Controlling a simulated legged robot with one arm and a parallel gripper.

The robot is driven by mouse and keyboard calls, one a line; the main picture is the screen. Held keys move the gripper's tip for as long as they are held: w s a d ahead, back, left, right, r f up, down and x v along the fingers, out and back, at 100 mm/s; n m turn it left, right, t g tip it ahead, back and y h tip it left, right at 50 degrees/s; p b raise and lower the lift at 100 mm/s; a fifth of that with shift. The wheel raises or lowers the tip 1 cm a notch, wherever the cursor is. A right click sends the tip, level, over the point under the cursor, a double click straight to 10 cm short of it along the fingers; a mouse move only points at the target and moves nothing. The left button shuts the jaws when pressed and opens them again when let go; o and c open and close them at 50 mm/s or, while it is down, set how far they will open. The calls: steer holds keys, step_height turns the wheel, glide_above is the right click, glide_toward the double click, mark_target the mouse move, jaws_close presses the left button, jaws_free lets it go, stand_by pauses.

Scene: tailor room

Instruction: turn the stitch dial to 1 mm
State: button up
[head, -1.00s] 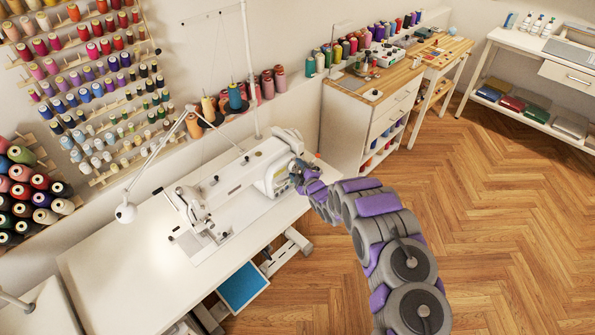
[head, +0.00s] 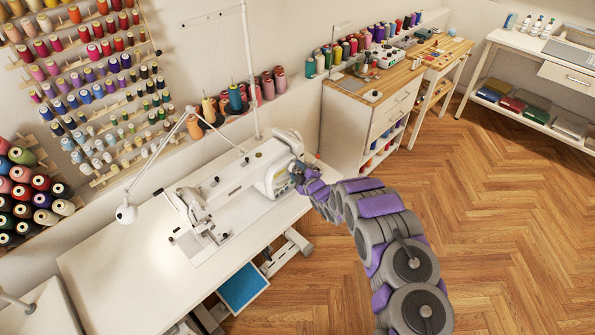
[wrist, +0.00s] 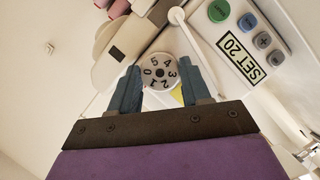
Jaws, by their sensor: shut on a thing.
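The white sewing machine (head: 268,176) stands on the white table, with its end facing my gripper (head: 297,172). In the wrist view the stitch dial (wrist: 160,72) is a round white disc with black digits 0 to 5 around a dark centre. The 0 is at left, 1 and 2 at the bottom, 3 at right. My gripper (wrist: 162,84) has its blue-grey fingers on both sides of the dial, shut on it. A small yellow patch (wrist: 177,94) shows just below right of the dial, nearest the 2 and 3. In the head view my arm hides the dial.
The lamp (head: 126,213) and thread spools (head: 235,98) are left and behind. Floor is open at right.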

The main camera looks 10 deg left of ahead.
steer(key=shift+s+f+m+g+p, duration=0.15)
steer(key=shift+m+g+p, duration=0.15)
steer(key=shift+m+g, duration=0.15)
steer(key=o, duration=0.8)
steer(key=shift+s+d+r, duration=0.3)
steer(key=shift+s+d, duration=0.05)
steer(key=shift+s, duration=0.05)
steer(key=p+v, duration=0.1)
steer(key=v, duration=1.5)
steer(key=shift+f, duration=0.2)
